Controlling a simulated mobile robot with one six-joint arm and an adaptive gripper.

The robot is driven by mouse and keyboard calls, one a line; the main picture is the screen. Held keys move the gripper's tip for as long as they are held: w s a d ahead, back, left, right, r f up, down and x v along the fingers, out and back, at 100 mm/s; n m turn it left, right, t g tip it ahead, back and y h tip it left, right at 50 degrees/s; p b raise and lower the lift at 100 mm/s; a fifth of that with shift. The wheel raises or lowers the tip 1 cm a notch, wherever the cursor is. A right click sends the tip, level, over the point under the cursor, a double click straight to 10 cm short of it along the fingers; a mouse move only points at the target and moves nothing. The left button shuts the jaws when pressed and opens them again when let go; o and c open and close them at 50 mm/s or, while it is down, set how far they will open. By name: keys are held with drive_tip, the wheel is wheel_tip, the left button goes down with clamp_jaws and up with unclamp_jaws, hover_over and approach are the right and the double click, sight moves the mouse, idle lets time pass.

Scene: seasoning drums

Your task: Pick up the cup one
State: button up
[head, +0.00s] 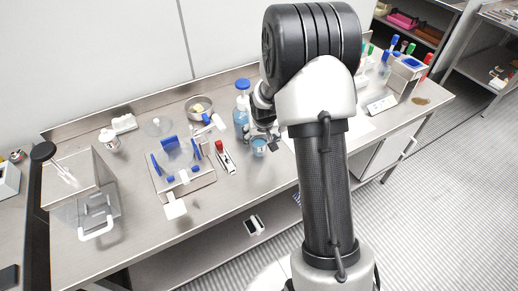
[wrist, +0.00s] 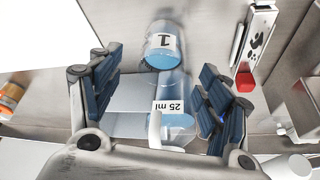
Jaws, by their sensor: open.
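Cup one (wrist: 163,48), a small container of blue liquid with a white label reading "1", shows at the top centre of the wrist view. In the head view a small blue cup (head: 259,147) stands on the steel table just below my gripper (head: 264,132). My gripper also shows in the wrist view (wrist: 160,98), with its dark blue-padded fingers spread wide and nothing gripped. Cup one lies beyond the gap between the fingers. A clear piece with a "25 ml" label (wrist: 169,107) shows between the fingers; whether it is part of the same cup I cannot tell.
A blue-capped bottle (head: 241,117) stands close to the left of my gripper. A red-tipped device (head: 224,157) lies left of the cup; it also shows at right in the wrist view (wrist: 256,45). A tray with blue pieces (head: 183,180) stands further left.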

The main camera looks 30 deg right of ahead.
sight(259, 140)
drive_tip(key=shift+w+b+x, duration=0.15)
drive_tip(key=shift+b+x, duration=0.25)
drive_tip(key=shift+x, duration=0.95)
drive_tip(key=shift+w+b+x, duration=0.2)
drive_tip(key=shift+b+x, duration=0.2)
drive_tip(key=shift+x, duration=0.95)
drive_tip(key=shift+r, duration=0.1)
drive_tip(key=c, duration=1.2)
drive_tip(key=shift+r, duration=0.15)
